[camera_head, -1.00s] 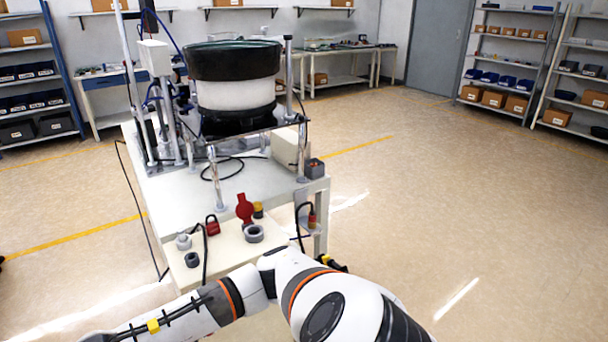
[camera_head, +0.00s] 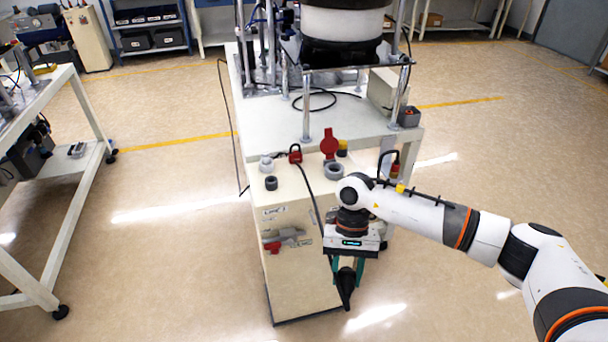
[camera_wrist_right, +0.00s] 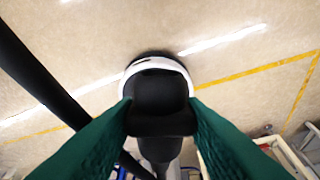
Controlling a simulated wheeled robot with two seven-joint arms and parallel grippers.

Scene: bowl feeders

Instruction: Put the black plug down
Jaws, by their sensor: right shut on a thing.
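My right gripper (camera_head: 347,266) is in front of the lower right of the cabinet's front face in the head view, with its green fingers pointing down. It is shut on the black plug (camera_head: 346,284), which hangs well above the floor. In the right wrist view the plug (camera_wrist_right: 158,95) sits between the two green fingers (camera_wrist_right: 160,117), with a white rim behind its far end. A black cable (camera_head: 310,190) runs from the cabinet top down over its front edge toward the plug. My left gripper is not in view.
A bowl feeder (camera_head: 342,35) stands behind. The floor to the left is open, up to a white table (camera_head: 45,82).

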